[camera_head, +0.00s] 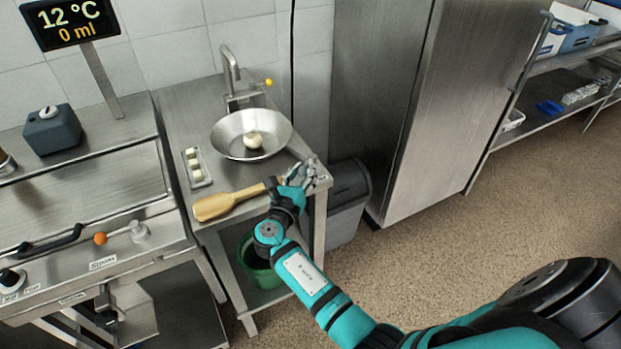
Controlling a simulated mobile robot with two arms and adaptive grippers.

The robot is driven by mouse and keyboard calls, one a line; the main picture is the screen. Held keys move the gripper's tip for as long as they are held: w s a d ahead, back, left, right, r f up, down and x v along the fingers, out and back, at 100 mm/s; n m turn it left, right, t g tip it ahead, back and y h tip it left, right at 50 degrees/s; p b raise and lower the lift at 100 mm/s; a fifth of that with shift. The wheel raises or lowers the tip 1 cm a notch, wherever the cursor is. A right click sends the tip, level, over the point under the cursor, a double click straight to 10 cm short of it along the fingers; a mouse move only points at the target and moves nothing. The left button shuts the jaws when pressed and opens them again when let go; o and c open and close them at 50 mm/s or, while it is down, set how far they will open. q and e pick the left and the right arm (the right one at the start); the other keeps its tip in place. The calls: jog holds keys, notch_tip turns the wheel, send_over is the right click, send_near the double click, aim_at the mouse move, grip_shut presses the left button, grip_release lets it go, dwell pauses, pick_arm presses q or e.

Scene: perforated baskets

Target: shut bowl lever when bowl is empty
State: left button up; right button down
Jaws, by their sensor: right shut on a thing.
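The steel bowl (225,136) sits at the back of the small steel table and holds a round white lump (252,140), so it is not empty. Behind it stands a steel tap-like fitting (231,72) with a small yellow knob (269,82); whether this is the bowl lever I cannot tell. My right gripper (300,177) is at the table's right front edge, in front of the bowl and apart from it. It is shut on the handle of a wooden paddle (213,206), though the grip itself is partly hidden. My left gripper is out of view.
A small tray of white cubes (196,168) lies left of the bowl. A steel machine with an orange-knobbed lever (101,238) stands at left, below a display (69,20) reading 12 °C, 0 ml. A green bucket (262,275) is underneath; a grey bin (345,205) stands right.

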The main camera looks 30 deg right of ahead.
jog(key=shift+w+a+f+m+g+h, duration=0.2)
jog(key=shift+a+f+m+g+h, duration=0.1)
jog(key=shift+a+f, duration=0.1)
jog(key=shift+w+a+m+g+h+b, duration=0.1)
jog(key=shift+w+m+g+h+b, duration=0.1)
jog(key=shift+m+g+h+b, duration=0.4)
jog(key=shift+w+r+g+b, duration=0.15)
jog(key=shift+g+b, duration=0.15)
jog(key=shift+g, duration=0.2)
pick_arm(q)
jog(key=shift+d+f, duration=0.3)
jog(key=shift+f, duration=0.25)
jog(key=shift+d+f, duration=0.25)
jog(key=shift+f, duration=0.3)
pick_arm(e)
jog(key=shift+m, duration=0.3)
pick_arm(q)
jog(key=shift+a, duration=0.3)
pick_arm(e)
jog(key=c, duration=1.4)
grip_release()
jog(key=shift+a, duration=0.1)
jog(key=o, duration=0.4)
jog(key=shift+r, duration=0.1)
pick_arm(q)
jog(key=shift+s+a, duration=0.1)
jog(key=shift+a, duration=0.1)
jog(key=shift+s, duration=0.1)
